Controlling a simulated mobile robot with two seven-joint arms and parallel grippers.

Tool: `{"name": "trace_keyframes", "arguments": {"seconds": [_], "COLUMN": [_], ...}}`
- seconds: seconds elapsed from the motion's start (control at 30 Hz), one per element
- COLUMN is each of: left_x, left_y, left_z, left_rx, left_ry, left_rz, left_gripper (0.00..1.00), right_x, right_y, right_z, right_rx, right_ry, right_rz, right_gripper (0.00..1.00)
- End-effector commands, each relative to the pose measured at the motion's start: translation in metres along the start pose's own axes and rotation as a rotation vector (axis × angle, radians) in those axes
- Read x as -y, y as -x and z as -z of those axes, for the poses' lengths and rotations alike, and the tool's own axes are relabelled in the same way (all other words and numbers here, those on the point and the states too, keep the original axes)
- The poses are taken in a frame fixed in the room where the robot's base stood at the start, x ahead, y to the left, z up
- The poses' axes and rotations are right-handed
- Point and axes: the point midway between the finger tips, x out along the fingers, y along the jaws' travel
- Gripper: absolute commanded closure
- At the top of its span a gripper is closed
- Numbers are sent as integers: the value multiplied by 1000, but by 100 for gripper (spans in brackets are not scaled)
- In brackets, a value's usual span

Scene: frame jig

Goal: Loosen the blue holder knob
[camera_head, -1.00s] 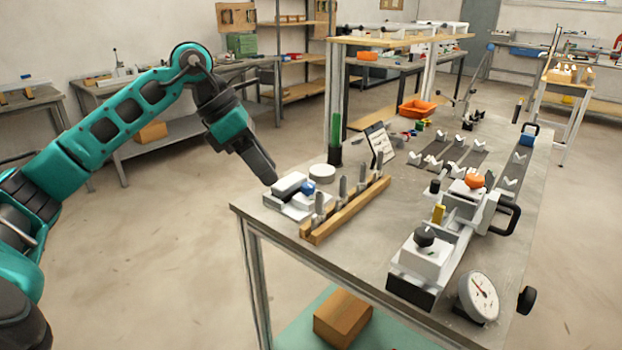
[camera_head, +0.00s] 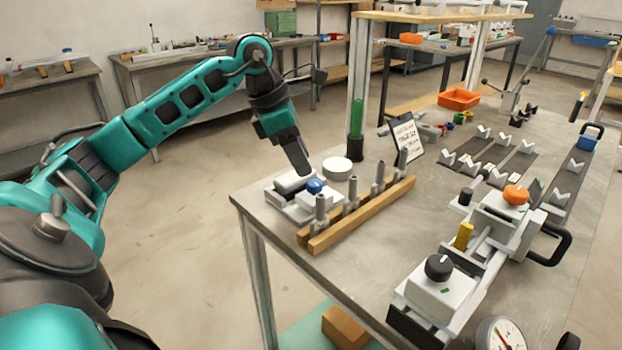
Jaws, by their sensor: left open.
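The blue holder knob (camera_head: 315,186) sits on a small white and grey holder block (camera_head: 291,203) at the table's left corner. My left gripper (camera_head: 304,170) points down just above and behind the knob, close to it. Its fingers look dark and narrow, seen nearly edge-on, with nothing visible between them. I cannot tell from this angle whether a finger touches the knob. My right gripper is not in view.
A wooden rack (camera_head: 357,214) with several upright grey pins stands right beside the holder. A white round disc (camera_head: 337,165) and a green tube (camera_head: 356,119) stand behind. A clamp fixture with an orange knob (camera_head: 515,195) and black knob (camera_head: 439,267) fills the right.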

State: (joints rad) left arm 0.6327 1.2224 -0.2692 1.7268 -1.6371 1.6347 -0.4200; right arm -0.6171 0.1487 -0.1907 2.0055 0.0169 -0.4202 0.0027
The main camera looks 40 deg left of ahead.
Motion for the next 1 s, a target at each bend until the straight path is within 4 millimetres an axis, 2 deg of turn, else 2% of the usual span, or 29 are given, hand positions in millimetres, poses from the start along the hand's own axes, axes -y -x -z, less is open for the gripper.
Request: {"name": "trace_keyframes", "arguments": {"seconds": [0.03, 0.1, 0.3, 0.7, 1.0], "left_x": [1, 1, 0, 0, 0], "left_y": [-12, -24, -46, -52, -52], "left_z": [0, 0, 0, 0, 0], "left_rx": [0, 0, 1, 1, 1], "left_ry": [0, 0, 1, 0, 0], "left_rz": [5, 4, 2, 0, 0], "left_gripper": [56, 56, 56, 57, 86], "right_x": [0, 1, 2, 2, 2], "right_y": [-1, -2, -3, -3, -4], "right_z": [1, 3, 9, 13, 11], "right_rx": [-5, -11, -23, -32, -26], "right_ry": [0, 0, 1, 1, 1], "right_rz": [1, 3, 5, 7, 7], "right_gripper": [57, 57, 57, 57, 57]}}
